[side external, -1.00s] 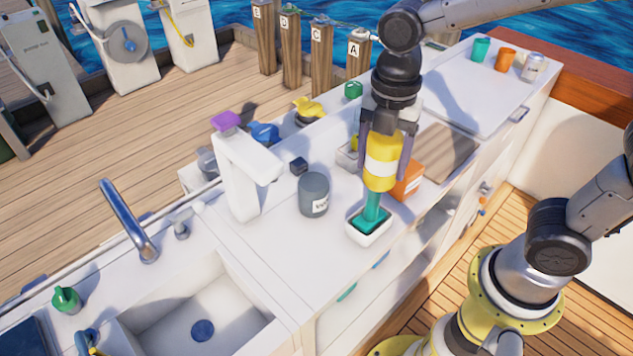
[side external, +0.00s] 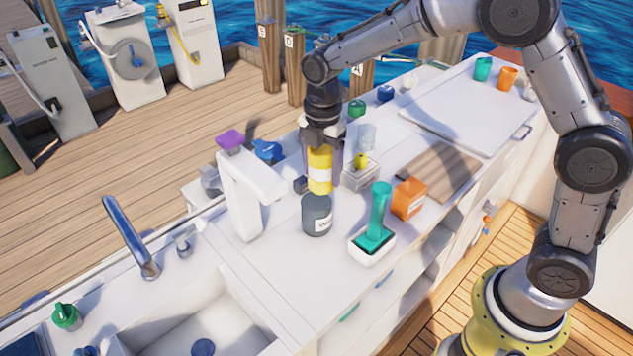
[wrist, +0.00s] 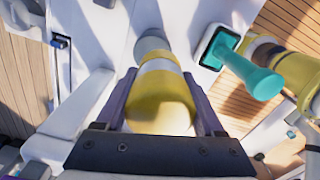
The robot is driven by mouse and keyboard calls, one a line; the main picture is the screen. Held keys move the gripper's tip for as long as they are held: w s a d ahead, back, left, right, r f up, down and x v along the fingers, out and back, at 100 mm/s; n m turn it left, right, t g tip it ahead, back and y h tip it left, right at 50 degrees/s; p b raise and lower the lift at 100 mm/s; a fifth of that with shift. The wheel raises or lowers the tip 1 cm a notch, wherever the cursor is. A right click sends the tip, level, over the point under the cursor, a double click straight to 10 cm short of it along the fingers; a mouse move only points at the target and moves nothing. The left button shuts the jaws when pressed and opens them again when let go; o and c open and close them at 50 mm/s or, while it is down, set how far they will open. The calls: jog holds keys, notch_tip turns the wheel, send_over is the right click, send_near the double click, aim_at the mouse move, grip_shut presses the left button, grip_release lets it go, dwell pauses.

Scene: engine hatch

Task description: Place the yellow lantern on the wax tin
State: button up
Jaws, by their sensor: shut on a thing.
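The yellow lantern (side external: 319,172), a yellow cylinder with a white band, is upright between the fingers of my gripper (side external: 321,180). My gripper is shut on it. The wax tin (side external: 317,217), a dark grey round tin with a white label, stands on the white counter directly below the lantern in the side view. The lantern's base is at or just above the tin's top; I cannot tell whether they touch. In the wrist view the lantern (wrist: 160,95) fills the space between the fingers, and the grey tin (wrist: 151,44) shows partly beyond it.
A white dispenser-like post (side external: 243,195) stands close left of the tin. A teal-handled brush (side external: 378,215) in a white tray and an orange box (side external: 409,198) are to the right. A clear box (side external: 360,178) with a yellow item is behind. The sink (side external: 200,310) is front left.

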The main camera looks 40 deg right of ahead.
aim_at(316, 183)
jog(key=shift+w+a+f, duration=0.1)
jog(key=shift+w+f, duration=0.5)
jog(key=shift+f, duration=0.1)
jog(key=shift+w+f, duration=0.1)
jog(key=shift+f, duration=1.5)
jog(key=shift+f, duration=0.1)
jog(key=o, duration=1.6)
jog(key=shift+c, duration=0.2)
